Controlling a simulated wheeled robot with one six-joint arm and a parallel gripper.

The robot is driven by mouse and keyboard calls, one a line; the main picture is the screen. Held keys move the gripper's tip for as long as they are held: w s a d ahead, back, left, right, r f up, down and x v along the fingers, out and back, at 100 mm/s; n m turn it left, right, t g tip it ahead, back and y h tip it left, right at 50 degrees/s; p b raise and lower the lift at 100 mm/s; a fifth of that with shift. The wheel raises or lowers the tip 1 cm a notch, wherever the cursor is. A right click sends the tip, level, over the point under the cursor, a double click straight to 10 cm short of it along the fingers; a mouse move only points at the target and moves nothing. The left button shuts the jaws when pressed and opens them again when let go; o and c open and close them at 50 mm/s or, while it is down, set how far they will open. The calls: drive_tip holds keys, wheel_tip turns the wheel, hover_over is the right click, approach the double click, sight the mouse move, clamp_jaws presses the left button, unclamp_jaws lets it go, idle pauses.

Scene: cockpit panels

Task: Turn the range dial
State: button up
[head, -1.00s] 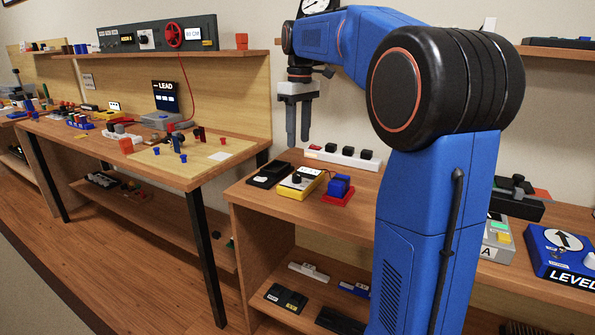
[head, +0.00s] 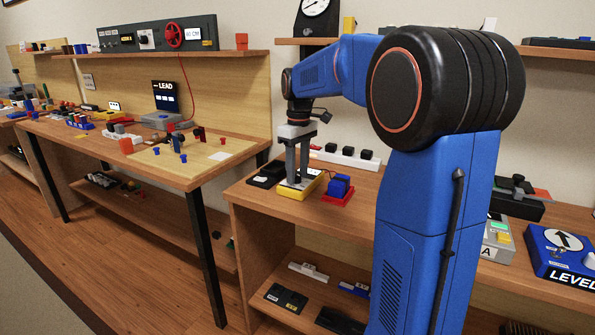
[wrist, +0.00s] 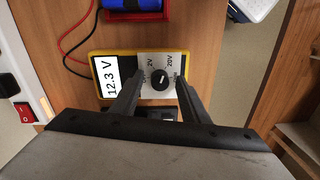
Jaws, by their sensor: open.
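The range dial (wrist: 160,80) is a round black knob on the pale face of a yellow-framed meter (wrist: 201,54). Its face has markings such as 2V and 20V, and the display reads 12.3 V. My gripper (wrist: 158,95) is open, with one finger on each side of the dial in the wrist view; I cannot tell whether they touch it. In the head view my gripper (head: 297,184) points down over the yellow meter (head: 313,186), and its fingers hide the dial there.
A blue block on a red base (head: 338,189) stands close to the right of the meter. A black device (head: 266,176) lies to its left. A white power strip (head: 345,158) with switches runs behind. Red and black leads (wrist: 68,48) lie beside the meter.

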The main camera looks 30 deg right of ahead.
sight(299, 174)
clamp_jaws()
drive_tip(key=shift+m, duration=1)
unclamp_jaws()
drive_tip(key=shift+r, duration=0.1)
wheel_tip(299, 174, up, 17)
drive_tip(key=shift+d, duration=0.3)
drive_tip(key=shift+w+r, duration=0.1)
